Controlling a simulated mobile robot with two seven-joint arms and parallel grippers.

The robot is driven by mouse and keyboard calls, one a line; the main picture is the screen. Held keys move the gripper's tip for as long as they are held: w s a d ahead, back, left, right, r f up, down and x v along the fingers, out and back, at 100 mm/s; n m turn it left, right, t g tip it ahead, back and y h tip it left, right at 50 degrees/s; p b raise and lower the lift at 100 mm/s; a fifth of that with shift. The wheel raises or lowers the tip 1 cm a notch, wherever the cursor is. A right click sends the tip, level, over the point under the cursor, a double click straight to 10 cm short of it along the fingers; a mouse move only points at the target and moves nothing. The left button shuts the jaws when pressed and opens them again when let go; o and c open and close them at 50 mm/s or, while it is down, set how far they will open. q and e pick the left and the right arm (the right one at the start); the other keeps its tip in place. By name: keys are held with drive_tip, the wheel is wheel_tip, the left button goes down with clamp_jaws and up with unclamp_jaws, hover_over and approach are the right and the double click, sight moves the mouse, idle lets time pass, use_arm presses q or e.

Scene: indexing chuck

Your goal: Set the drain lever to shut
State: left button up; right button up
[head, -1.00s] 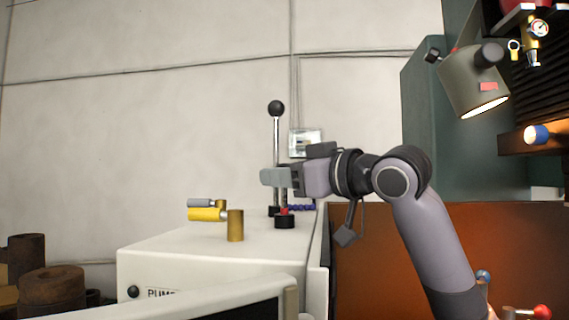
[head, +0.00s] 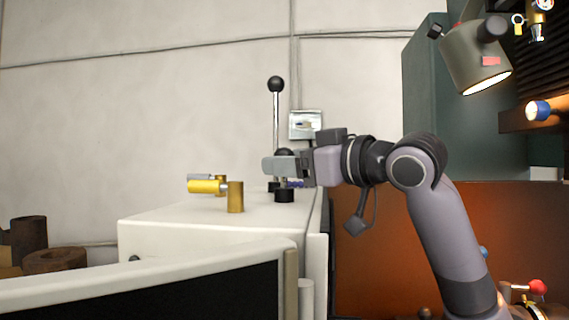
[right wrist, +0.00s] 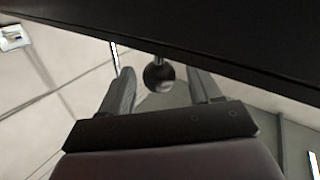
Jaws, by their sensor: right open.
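A short lever with a black ball knob (head: 285,154) stands on a black base (head: 284,196) on the white cabinet top (head: 170,222). Behind it rises a taller chrome lever with a black ball (head: 275,84). A yellow-handled lever (head: 205,186) on a brass post lies to the left, with a grey handle (head: 199,176) behind it. I cannot tell which one is the drain lever. My right gripper (head: 284,166) is open at the short lever, hiding part of its shaft. In the right wrist view a black ball (right wrist: 159,77) shows between the fingers. My left gripper is not in view.
A white-rimmed dark panel (head: 180,275) crosses the lower left foreground. A grey lamp (head: 475,60) hangs at the upper right, and an orange panel (head: 370,250) stands below my arm. Rusty cylinders (head: 50,260) are at the far left.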

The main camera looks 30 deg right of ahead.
drive_tip(key=shift+b+v, duration=0.3)
drive_tip(key=shift+v, duration=2.45)
